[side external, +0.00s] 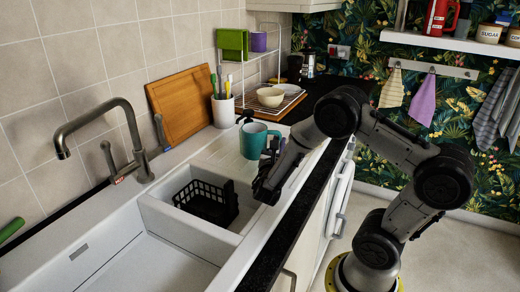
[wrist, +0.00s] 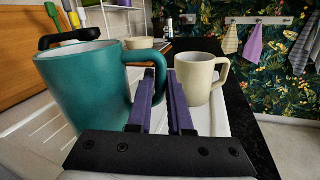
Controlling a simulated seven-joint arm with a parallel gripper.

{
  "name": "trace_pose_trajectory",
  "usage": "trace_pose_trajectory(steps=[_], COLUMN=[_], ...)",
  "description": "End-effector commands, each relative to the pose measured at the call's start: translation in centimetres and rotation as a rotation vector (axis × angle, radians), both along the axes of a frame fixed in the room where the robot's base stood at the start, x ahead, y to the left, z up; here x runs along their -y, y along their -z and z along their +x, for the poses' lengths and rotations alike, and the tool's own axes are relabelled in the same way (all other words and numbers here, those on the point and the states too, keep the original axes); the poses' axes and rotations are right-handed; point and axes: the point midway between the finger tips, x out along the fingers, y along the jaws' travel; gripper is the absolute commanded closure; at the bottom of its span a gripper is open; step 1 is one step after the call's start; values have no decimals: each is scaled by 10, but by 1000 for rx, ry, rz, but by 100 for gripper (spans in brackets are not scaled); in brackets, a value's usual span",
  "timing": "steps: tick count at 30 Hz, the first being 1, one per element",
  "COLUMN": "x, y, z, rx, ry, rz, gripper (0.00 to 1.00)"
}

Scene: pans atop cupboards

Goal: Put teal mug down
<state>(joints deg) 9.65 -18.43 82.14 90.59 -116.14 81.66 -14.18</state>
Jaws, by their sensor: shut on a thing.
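The teal mug (side external: 254,141) is upright over the ribbed drainboard beside the sink. In the wrist view the teal mug (wrist: 85,85) fills the left side, its handle pointing right. My gripper (side external: 272,153) is at the handle side of the mug. In the wrist view the purple fingers of my gripper (wrist: 161,76) are shut on the handle, with part of the handle behind the left finger. The mug's base is hidden in the wrist view, and I cannot tell whether it touches the drainboard.
A cream mug (wrist: 197,80) stands just right of my fingers. A black basket (side external: 205,202) sits in the small basin. The tap (side external: 130,135), a white utensil cup (side external: 223,110), a cutting board (side external: 182,105) and a cream bowl (side external: 270,97) are around the back.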

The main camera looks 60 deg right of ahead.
Motion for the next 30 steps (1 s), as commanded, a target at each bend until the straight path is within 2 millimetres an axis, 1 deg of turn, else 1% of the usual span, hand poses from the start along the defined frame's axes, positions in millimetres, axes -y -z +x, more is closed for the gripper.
trace_pose_trajectory(steps=[1, 3, 6, 10, 14, 22, 28, 29, 30], x=[0, 0, 0, 0, 0, 0, 0, 0, 0], y=[-1, -1, -1, -1, 2, 33, 34, 35, 35], z=[13, 28, 45, 59, 63, 62, 62, 62, 62], rx=[3, 4, 4, 3, 0, 1, 3, 0, 0], ry=[-1, -2, -1, -1, 0, 0, 0, 0, 0], rz=[-1, -1, -1, -1, -1, -1, -1, 0, 0], gripper=[100, 100, 100, 100, 100, 100, 100, 79, 71])
